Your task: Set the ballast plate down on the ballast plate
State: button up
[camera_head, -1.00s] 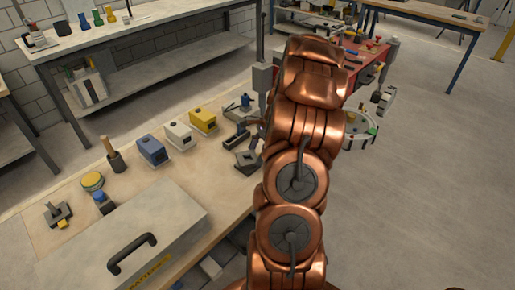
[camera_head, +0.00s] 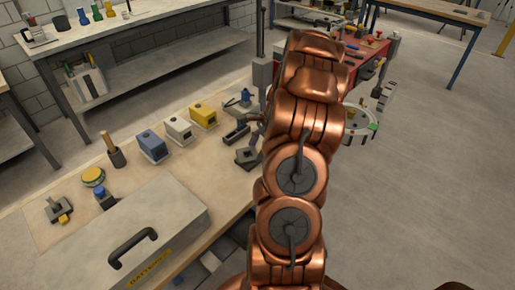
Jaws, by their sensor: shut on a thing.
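My copper arm stretches away from me up the middle of the view, and its far end hides my gripper and anything in it. A dark grey, square, plate-like piece (camera_head: 248,157) lies on the wooden bench, just left of my arm. Another dark plate-like piece (camera_head: 58,211) with a yellow part lies at the bench's left end. I cannot tell whether either is a ballast plate. No plate shows in a grip.
A grey case (camera_head: 165,222) with a black handle takes up the bench's near side. Blue (camera_head: 152,147), white (camera_head: 178,130) and yellow (camera_head: 203,115) boxes stand behind it. A round tray (camera_head: 360,126) shows right of my arm. Open floor lies further right.

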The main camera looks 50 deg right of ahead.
jog(key=shift+f, duration=0.45)
dwell(0.8)
jog(key=o, duration=1.3)
jog(key=shift+c, duration=0.2)
jog(key=shift+r+p, duration=1.55)
jog(key=shift+r, duration=2.45)
